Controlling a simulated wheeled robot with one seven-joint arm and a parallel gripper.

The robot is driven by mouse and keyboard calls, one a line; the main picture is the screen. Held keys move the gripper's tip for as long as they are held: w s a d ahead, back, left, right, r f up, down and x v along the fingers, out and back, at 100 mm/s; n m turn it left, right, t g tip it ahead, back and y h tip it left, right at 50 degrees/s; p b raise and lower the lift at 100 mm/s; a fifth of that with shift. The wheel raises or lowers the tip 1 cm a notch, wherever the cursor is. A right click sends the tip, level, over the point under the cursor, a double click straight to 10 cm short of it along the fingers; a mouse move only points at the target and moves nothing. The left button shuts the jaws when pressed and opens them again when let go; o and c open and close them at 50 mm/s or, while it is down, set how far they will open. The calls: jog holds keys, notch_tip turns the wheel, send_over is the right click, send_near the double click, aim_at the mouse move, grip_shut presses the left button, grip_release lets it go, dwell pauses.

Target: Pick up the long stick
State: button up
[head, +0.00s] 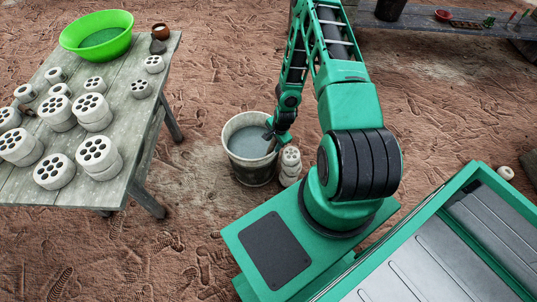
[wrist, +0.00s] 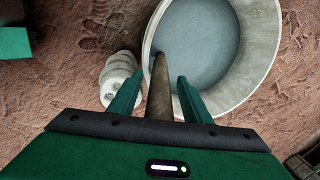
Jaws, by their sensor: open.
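The long stick (wrist: 160,95) is brown and leans in the pale bucket (wrist: 258,50), which holds grey-blue liquid. Its far end is at the liquid and its near end runs under my gripper's body, out of sight. My gripper (wrist: 160,76) is open, with one green finger on each side of the stick and a gap to each. In the head view my gripper (head: 271,134) is low over the right rim of the bucket (head: 240,170). A short part of the stick (head: 272,146) shows just below it.
A stack of white perforated cylinders (head: 290,163) stands right against the bucket's right side. At left, a wooden table (head: 130,135) bears more cylinders, a green basin (head: 97,33) and small pots. A bench (head: 480,32) stands at the back right. Bare ground lies between.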

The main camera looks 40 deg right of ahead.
grip_shut()
jog(key=shift+r, duration=0.1)
